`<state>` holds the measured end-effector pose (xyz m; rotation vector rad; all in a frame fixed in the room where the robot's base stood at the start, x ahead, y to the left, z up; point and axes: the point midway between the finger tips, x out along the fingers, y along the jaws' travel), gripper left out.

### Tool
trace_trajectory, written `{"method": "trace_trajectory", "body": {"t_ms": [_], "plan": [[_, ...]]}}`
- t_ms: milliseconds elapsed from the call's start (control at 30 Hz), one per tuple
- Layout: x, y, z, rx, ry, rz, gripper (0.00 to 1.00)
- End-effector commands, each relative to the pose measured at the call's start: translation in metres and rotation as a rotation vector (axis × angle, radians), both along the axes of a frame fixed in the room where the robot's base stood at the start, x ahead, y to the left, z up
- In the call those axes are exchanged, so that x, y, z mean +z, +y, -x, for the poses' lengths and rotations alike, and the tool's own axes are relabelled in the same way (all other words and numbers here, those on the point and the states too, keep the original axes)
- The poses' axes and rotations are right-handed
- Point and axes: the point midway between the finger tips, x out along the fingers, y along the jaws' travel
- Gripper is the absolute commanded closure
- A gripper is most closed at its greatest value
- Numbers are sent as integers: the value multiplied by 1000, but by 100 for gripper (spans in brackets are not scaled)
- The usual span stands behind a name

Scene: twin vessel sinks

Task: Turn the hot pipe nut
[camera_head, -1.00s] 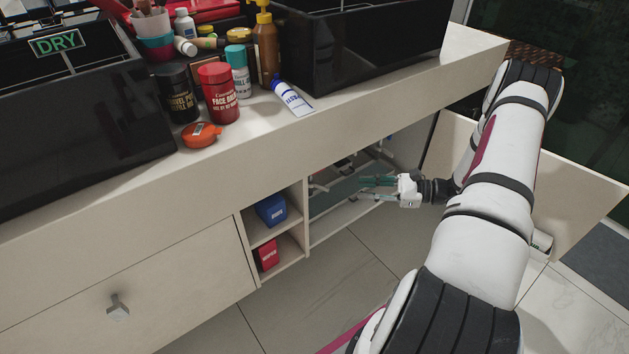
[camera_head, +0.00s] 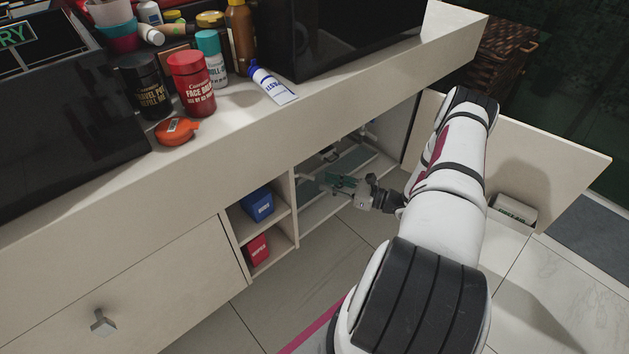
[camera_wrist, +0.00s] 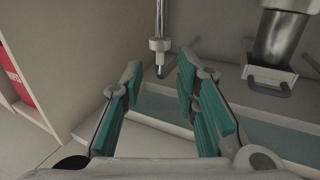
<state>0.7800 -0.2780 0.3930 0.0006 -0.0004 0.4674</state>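A thin metal pipe (camera_wrist: 160,18) hangs down in the upper middle of the wrist view. It has a pale collar-like nut (camera_wrist: 160,45) near its lower end and a dark tip below. No hot marking is visible on it. My gripper (camera_wrist: 160,80) is open and empty, its two teal-padded fingers spread below and to either side of the nut in the picture. I see no contact with it. In the head view my gripper (camera_head: 342,180) is at the opening of the cabinet under the counter; the nut cannot be made out there.
A wider metal pipe (camera_wrist: 277,40) with a grey fitting stands to the right. Shelves with a blue box (camera_head: 258,204) and a red box (camera_head: 257,249) lie left of the opening. The open cabinet door (camera_head: 540,160) is right of my arm. The counter (camera_head: 290,125) overhangs the opening.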

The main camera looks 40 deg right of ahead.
Motion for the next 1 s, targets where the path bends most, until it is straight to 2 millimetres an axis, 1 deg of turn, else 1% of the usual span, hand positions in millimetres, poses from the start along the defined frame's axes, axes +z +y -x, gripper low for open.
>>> {"method": "trace_trajectory", "body": {"t_ms": [33, 100, 300, 500, 733, 767, 800, 867, 1000], "plan": [[-2, 5, -9, 3, 0, 1, 72], [-2, 10, -19, 3, 0, 1, 72], [-1, 21, -41, 1, 0, 1, 72], [0, 25, -48, 0, 0, 1, 72], [0, 25, -49, 0, 0, 1, 72], [0, 25, -49, 0, 0, 1, 78], [0, 25, -49, 0, 0, 1, 88], [0, 25, -49, 0, 0, 1, 100], [0, 24, -48, 0, 0, 1, 100]]}}
